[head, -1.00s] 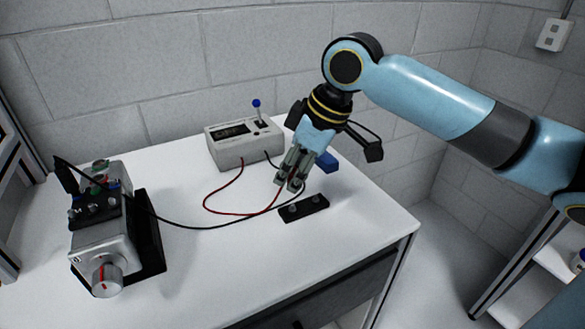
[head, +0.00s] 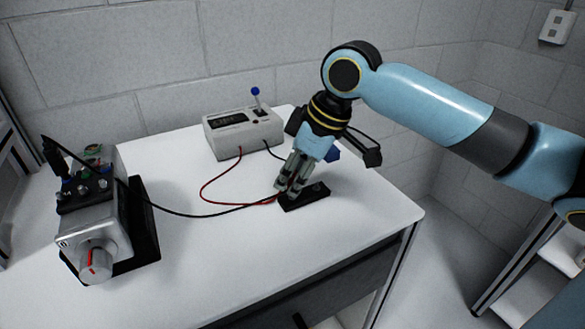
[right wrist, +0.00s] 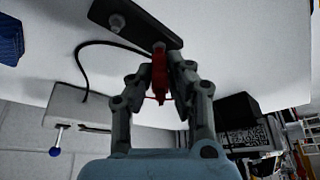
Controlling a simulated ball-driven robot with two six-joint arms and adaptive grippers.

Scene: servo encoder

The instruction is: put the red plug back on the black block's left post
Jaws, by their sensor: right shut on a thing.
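My right gripper (head: 287,192) points down at the left end of the black block (head: 308,198) on the white table. In the right wrist view its fingers (right wrist: 160,72) are shut on the red plug (right wrist: 159,84), one on each side. The plug's end meets the block's end there, the left end in the head view, and hides the post under it. I cannot tell whether the plug is fully seated. The block's other post (right wrist: 117,22) is bare. It also shows in the head view (head: 316,186). My left gripper is not in view.
A grey meter box (head: 240,138) with a blue-tipped lever stands behind; red and black leads run from it across the table. A grey unit with a knob (head: 95,262) stands at left. A blue object (head: 333,155) is behind my gripper. The table front is clear.

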